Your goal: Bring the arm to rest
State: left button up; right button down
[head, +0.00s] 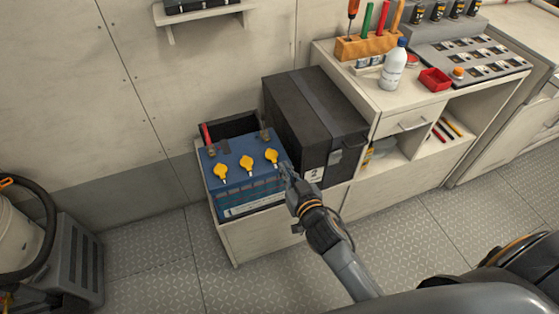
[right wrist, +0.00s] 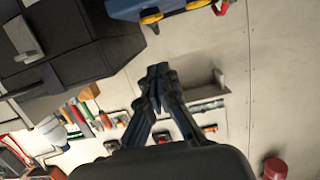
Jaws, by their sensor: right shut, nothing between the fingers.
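My right arm comes in from the lower right in the head view, and its gripper (head: 286,172) is at the right front corner of the blue battery (head: 240,188). The gripper is shut and empty; I cannot tell whether it touches the battery. The right wrist view shows the closed fingers (right wrist: 158,72) with nothing between them. The battery has several yellow caps on top and sits on a low white cabinet. It also shows at the top of the right wrist view (right wrist: 165,8). My left gripper is not in view.
A dark box (head: 312,125) marked 2 stands right of the battery. Farther right, a counter (head: 400,98) holds a white bottle (head: 393,66), a tool rack (head: 368,45) and a red tray (head: 435,79). A hose and grey unit (head: 75,262) stand at left. The metal floor (head: 150,250) between is clear.

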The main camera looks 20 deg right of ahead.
jog(key=shift+v, duration=1.55)
jog(key=s+f+n+g, duration=0.1)
jog(key=s+f+g, duration=0.4)
jog(key=f, duration=0.9)
jog(key=s+f+g, duration=0.2)
jog(key=s+f, duration=0.4)
jog(key=f, duration=0.9)
jog(key=s+d+f+g, duration=0.1)
jog(key=s+f+g, duration=0.1)
jog(key=s+f, duration=0.3)
jog(key=s+d+f+g, duration=0.2)
jog(key=s+f, duration=0.4)
jog(key=s, duration=0.8)
jog(key=s+d+f+n+g, duration=0.1)
jog(key=s+d+f+g, duration=0.1)
jog(key=s+f, duration=0.4)
jog(key=s+g, duration=0.1)
jog(key=s, duration=0.3)
jog(key=shift+f+g+h, duration=0.2)
jog(key=shift+g+h, duration=0.1)
jog(key=shift+s+d, duration=0.2)
jog(key=shift+s, duration=0.05)
